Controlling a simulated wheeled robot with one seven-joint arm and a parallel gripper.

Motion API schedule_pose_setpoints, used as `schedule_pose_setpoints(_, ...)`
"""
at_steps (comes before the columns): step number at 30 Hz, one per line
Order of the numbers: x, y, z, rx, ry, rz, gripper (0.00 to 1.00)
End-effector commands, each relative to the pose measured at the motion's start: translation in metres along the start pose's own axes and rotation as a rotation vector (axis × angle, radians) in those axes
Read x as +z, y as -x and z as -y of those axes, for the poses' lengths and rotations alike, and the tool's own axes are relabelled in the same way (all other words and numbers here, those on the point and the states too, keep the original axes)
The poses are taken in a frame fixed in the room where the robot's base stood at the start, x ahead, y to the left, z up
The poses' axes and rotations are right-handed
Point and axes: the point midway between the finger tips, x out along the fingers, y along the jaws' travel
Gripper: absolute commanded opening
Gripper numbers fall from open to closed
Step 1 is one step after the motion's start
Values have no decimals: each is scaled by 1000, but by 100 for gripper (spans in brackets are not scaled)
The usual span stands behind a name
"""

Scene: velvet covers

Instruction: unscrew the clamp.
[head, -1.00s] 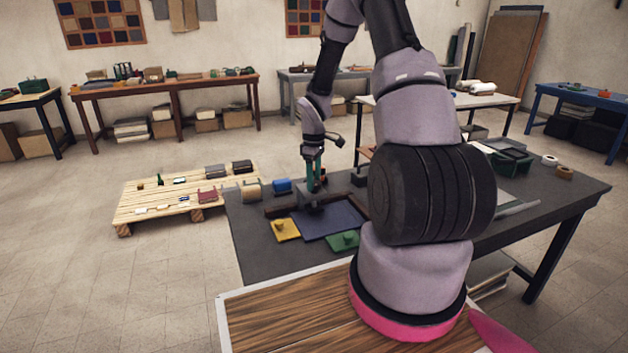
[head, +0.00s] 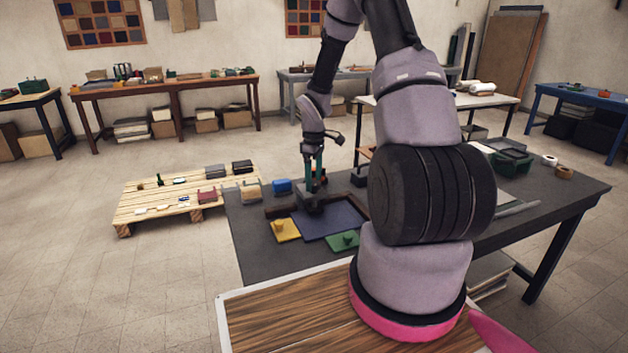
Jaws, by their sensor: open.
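My gripper (head: 314,184) points down over the dark work table, its greenish fingers apart. It stands at the left end of the table, just above or around a small dark grey block (head: 311,206). This block may be the clamp or part of it; it is too small to tell. A small orange-red part shows beside the fingers. The block sits at the back edge of a dark blue flat panel (head: 342,220). Whether the fingers touch anything, and any screw or handle, cannot be made out.
A yellow piece (head: 286,230) and a green piece (head: 344,240), each with a knob, lie in front. A blue block (head: 282,186) and a tan spool (head: 251,190) stand behind left. My arm hides the table's middle.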

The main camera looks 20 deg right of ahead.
Motion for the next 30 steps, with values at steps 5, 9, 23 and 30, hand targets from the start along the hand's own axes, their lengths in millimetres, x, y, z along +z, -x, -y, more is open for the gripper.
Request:
schedule_pose_setpoints(5,0,32,-2,5,-2,-3,88)
schedule_pose_setpoints(9,0,62,-1,5,-1,-3,88)
schedule_pose_setpoints(23,0,102,0,0,0,0,88)
schedule_pose_setpoints(30,0,102,0,1,0,0,88)
